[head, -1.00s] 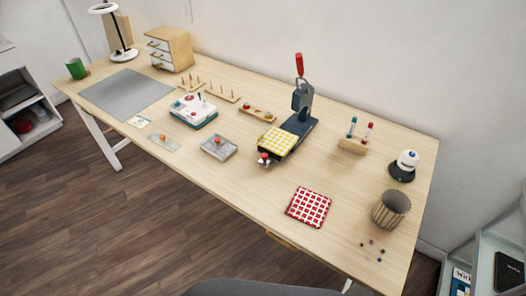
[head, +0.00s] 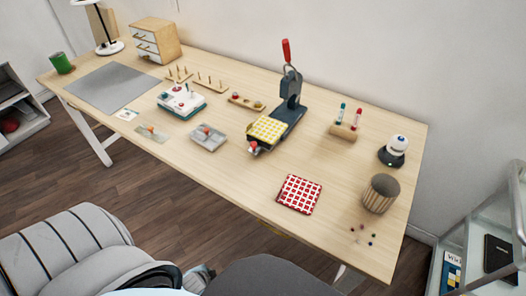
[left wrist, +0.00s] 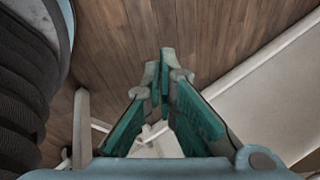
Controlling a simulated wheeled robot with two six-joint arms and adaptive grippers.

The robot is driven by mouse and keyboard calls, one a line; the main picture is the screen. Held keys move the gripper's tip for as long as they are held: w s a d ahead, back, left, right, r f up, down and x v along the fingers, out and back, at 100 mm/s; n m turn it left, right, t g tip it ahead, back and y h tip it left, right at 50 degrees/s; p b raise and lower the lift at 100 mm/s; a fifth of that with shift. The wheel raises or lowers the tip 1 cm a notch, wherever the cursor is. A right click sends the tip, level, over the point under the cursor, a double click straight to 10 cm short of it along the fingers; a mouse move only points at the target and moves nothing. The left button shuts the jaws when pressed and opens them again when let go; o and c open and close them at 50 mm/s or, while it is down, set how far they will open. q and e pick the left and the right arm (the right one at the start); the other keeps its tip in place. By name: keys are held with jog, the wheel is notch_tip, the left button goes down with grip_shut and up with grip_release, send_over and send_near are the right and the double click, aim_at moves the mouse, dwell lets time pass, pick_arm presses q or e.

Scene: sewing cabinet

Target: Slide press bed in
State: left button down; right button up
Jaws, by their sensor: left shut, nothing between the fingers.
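The press (head: 290,92) stands near the back of the table, dark grey with a red-handled lever raised. Its bed (head: 268,130) sticks out toward the table's front edge with a yellow checked cloth on it. A red knob (head: 254,146) is at the bed's front end. My left gripper (left wrist: 166,62) is shut and empty in the left wrist view, over the wooden floor, apart from the press. In the head view my left arm is at the bottom left, below the table's front edge. My right gripper is not in view.
A red checked cloth (head: 299,194) lies right of the bed, nearer the front edge. A grey tray (head: 209,137) and a white-and-teal box (head: 182,100) are to the left. A striped cup (head: 381,193) stands at the right. The table in front of the bed is clear.

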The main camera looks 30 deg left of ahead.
aim_at(254, 146)
pick_arm(q)
jog(key=w+r+m+t, duration=0.4)
jog(key=w+r+m, duration=0.2)
jog(key=r+m, duration=0.3)
jog(key=w+a+r+m+t+b, duration=0.1)
jog(key=w+r+m+t, duration=0.3)
jog(key=r+m, duration=0.5)
jog(key=w+r+m+t+b, duration=0.1)
jog(key=w+r+m+t, duration=0.2)
jog(key=w+r+m, duration=0.4)
jog(key=shift+w+a+r+m+t+y, duration=0.15)
jog(key=shift+r+m, duration=0.2)
jog(key=shift+r, duration=0.9)
jog(key=shift+w+r+m+t+y, duration=0.1)
jog(key=shift+r+m, duration=0.3)
jog(key=shift+r, duration=0.85)
jog(key=shift+w+a+r+m+t+y, duration=0.15)
jog(key=shift+r+m, duration=0.2)
jog(key=shift+r, duration=0.9)
jog(key=shift+w+d, duration=0.1)
jog(key=shift+w, duration=0.1)
jog(key=x, duration=1.3)
jog(key=shift+w+d+f, duration=0.1)
jog(key=shift+w+f, duration=0.05)
